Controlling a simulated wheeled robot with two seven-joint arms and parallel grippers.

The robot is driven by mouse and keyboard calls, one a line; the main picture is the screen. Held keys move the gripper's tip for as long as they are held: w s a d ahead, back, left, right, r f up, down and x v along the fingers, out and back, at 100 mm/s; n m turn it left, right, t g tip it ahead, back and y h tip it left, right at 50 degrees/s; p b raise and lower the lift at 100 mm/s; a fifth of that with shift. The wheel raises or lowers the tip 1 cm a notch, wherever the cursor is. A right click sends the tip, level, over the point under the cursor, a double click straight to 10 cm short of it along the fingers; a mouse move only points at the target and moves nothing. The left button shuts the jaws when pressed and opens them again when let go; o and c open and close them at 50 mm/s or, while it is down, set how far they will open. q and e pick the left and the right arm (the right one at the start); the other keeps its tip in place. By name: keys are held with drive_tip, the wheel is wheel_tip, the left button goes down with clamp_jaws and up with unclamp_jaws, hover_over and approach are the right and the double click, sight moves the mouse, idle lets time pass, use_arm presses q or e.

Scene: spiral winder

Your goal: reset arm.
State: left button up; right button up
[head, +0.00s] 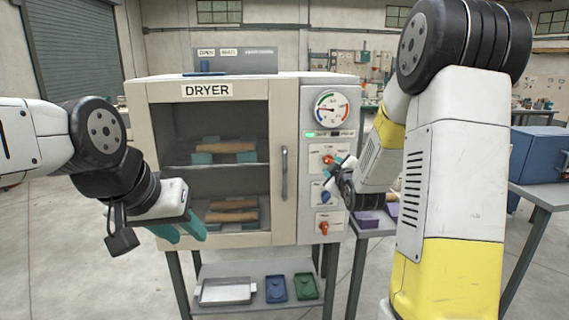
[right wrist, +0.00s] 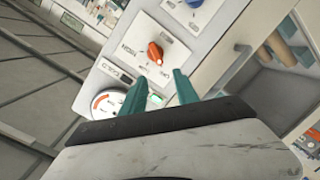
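My right gripper (right wrist: 160,80) is open, its two teal fingers apart and nothing between them. It points at the dryer's control panel (head: 313,100). An orange knob (right wrist: 155,52) shows just beyond its fingertips; the same upper knob also shows in the head view (head: 327,159). I cannot tell whether the fingers touch the panel. My left gripper (head: 188,232) is in front of the dryer's lower left corner, teal fingers apart and empty. The dryer (head: 223,81) has a closed windowed door with a vertical handle (head: 284,172).
Inside the dryer, tan pieces lie on teal supports on two shelves. A blue knob (head: 326,197) and a lower orange knob (head: 324,227) sit on the panel. A metal tray (head: 226,291) lies on the shelf below. A blue box (head: 538,152) stands on a table at right.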

drive_tip(key=s+a+r+m+g, duration=0.1)
drive_tip(key=s+a+m+g, duration=0.1)
drive_tip(key=s, duration=0.9)
drive_tip(key=s+a+r+m+g+y, duration=0.1)
drive_tip(key=s+m+g, duration=0.3)
drive_tip(key=s, duration=0.8)
drive_tip(key=s+a+r+m+g+y, duration=0.1)
drive_tip(key=s+a+m+g, duration=0.2)
drive_tip(key=s, duration=0.8)
drive_tip(key=shift+s+a+m+g, duration=0.15)
drive_tip(key=shift+s+m+g, duration=0.15)
drive_tip(key=shift+g, duration=0.3)
